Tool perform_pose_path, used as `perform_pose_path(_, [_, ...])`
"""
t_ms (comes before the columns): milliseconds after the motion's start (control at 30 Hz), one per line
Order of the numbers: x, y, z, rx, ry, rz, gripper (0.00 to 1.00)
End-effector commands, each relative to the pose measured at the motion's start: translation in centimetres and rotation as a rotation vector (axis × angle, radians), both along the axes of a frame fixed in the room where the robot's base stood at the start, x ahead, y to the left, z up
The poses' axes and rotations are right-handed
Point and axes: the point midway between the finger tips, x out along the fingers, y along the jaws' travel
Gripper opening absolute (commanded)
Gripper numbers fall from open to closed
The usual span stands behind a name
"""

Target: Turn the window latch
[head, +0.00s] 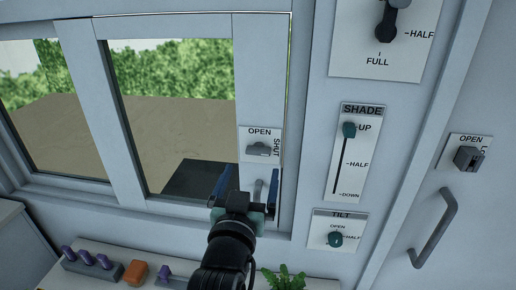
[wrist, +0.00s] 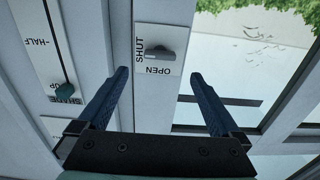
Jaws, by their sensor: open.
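The window latch (head: 258,149) is a small grey knob on a white plate marked OPEN above and SHUT at the right, on the window's right frame. In the wrist view the latch (wrist: 170,56) appears turned over, its long side lying sideways, with a pale mark at the end towards SHUT. My gripper (head: 246,178) is below the latch in the head view, open and empty. In the wrist view its two blue fingers (wrist: 158,76) stand apart, with the plate beyond and between their tips. I see no contact with the latch.
A grey pull handle (head: 258,190) shows between my fingers, below the latch. The shade slider (head: 349,130) and tilt knob (head: 335,239) are on panels to the right. A door latch (head: 468,157) and door handle (head: 434,228) are farther right. A shelf with an orange block (head: 135,272) and a plant (head: 285,278) lies below.

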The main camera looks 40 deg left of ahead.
Motion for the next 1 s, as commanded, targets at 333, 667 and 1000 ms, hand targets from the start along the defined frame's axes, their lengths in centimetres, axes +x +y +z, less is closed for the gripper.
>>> perform_pose_path(333, [4.9,3.0,0.4,0.002,-0.001,-0.001,1.00])
perform_pose_path(667, [6.8,4.1,0.2,0.001,-0.002,-0.001,1.00])
perform_pose_path(1000, [6.9,4.2,0.1,0.001,-0.002,-0.001,0.91])
